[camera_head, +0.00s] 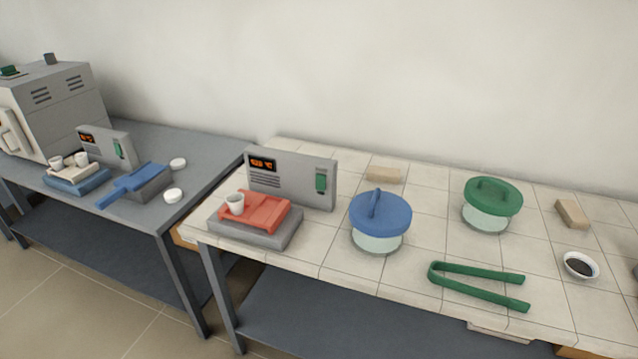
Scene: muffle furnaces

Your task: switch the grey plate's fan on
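On the tiled bench, a grey plate (283,237) carries a red tray (270,212) with a small white crucible (235,204) on it. Behind it stands a grey control panel (292,184) with an orange-lit display (262,164) and a green switch (321,183) at its right. On the left table, a second grey block (158,185) lies under a blue handled tray (138,179). A similar panel (101,147) with a green switch (118,150) stands behind it. The switch positions and any fan motion cannot be made out. Neither gripper is in view.
A blue-lidded jar (380,221), a green-lidded jar (491,203), green tongs (475,283) and a small bowl of dark powder (580,265) stand on the tiled bench. A grey furnace (60,105) is at the far left. A blue plate (75,183) carries crucibles.

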